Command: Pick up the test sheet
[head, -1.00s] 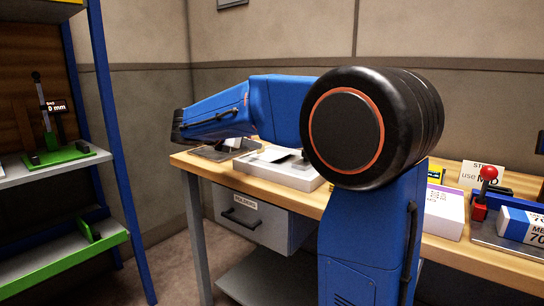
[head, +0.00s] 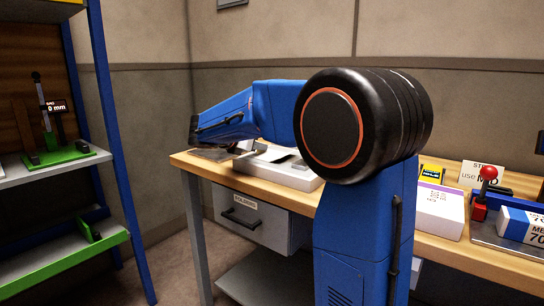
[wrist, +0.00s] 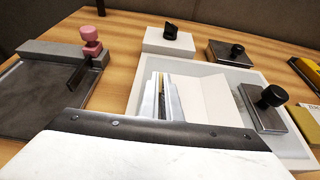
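A white sheet (wrist: 206,102), which I take to be the test sheet, lies in a shallow pale tray (wrist: 240,73) in the wrist view. My gripper (wrist: 160,82) shows as two narrow silver plates close together, just left of the sheet and over the tray. I cannot tell whether they touch the sheet or how far apart they are. A dark riveted bar and a white surface fill the bottom of the wrist view and hide the tray's near side. In the head view the tray (head: 300,180) is on the bench, and my arm hides part of it.
A dark plate with a pink knob (wrist: 91,42) is left of the tray. A block with a black knob (wrist: 265,112) sits at the tray's right. A white block (wrist: 170,42) stands behind. The wooden bench (head: 450,251) holds a white ream (head: 438,211) at right.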

